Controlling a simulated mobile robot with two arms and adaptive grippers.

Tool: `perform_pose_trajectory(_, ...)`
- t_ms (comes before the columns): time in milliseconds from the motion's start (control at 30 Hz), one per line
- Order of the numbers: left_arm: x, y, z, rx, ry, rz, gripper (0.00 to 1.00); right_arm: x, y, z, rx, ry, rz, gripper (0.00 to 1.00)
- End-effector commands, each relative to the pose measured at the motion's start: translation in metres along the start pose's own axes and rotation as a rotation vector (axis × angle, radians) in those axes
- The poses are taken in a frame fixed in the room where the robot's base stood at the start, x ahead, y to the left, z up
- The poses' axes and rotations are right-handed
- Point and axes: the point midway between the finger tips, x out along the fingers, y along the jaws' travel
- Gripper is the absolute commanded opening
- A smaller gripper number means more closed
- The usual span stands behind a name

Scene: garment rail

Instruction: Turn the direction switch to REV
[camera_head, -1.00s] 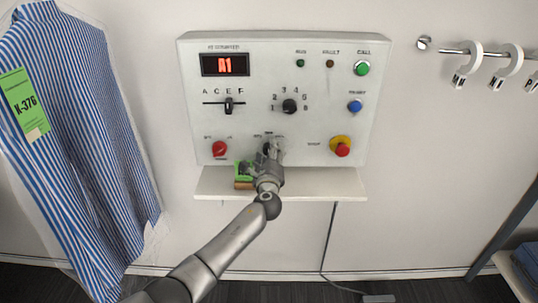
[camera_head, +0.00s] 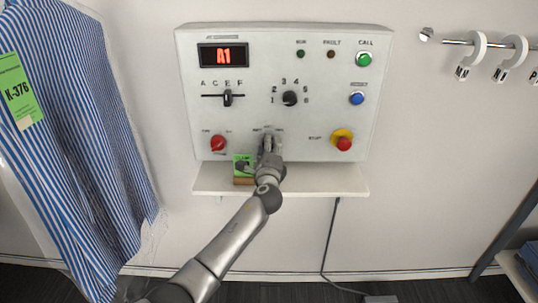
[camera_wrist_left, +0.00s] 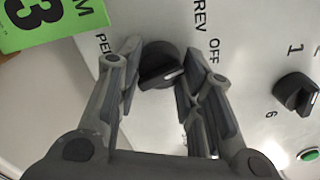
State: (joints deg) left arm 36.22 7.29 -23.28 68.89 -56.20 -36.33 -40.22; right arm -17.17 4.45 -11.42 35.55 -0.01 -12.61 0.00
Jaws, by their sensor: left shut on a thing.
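The direction switch, a black rotary knob (camera_wrist_left: 158,62) with a white pointer mark, sits low on the white control panel (camera_head: 325,65). In the left wrist view, REV and OFF are printed beside it. The pointer mark faces the lower right of that view; which label it lines up with, I cannot tell. My left gripper (camera_head: 267,142) is at the panel's lower middle and hides most of the switch in the head view. Its fingers (camera_wrist_left: 158,88) are shut on the knob, one on each side. My right gripper is not in view.
A shelf (camera_head: 330,182) juts out under the panel, with a green tag (camera_head: 243,164) left of my gripper. Nearby controls are a red knob (camera_head: 218,144), a numbered black dial (camera_head: 290,98) and an emergency button (camera_head: 343,142). A bagged striped shirt (camera_head: 75,140) hangs at left.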

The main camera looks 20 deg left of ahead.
Motion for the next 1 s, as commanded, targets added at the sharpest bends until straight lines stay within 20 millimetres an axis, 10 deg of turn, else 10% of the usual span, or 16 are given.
perform_pose_trajectory(1000, 0.0, 0.001, -0.001, -0.412, 0.001, 0.004, 0.11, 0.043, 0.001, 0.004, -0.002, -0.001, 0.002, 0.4)
